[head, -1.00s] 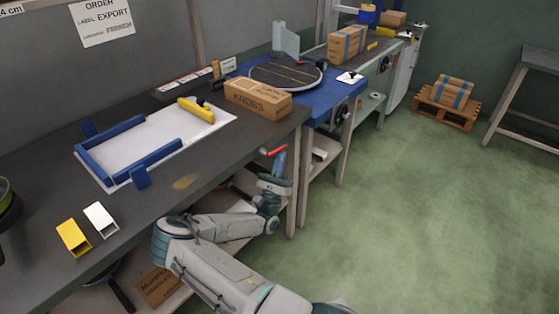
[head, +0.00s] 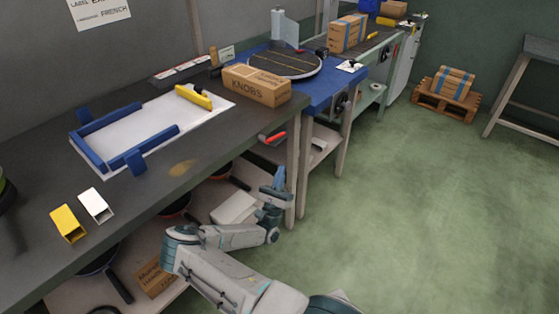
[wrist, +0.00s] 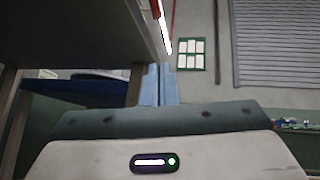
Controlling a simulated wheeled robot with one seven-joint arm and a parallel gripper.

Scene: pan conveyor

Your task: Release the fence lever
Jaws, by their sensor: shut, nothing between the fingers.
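A red-handled lever (head: 274,138) sticks out under the front edge of the bench near its right end. It looks like the fence lever. In the wrist view a red and white bar (wrist: 160,22) shows at the top beside the bench edge, probably the same lever. My gripper (head: 279,178) is below the lever in the head view, apart from it, pointing up. In the wrist view its blue fingers (wrist: 160,85) are together with nothing between them. A blue fence (head: 97,152) stands around a white board (head: 155,120) on the bench top.
A bench leg (head: 292,185) stands close beside my gripper. Pans and boxes fill the lower shelf.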

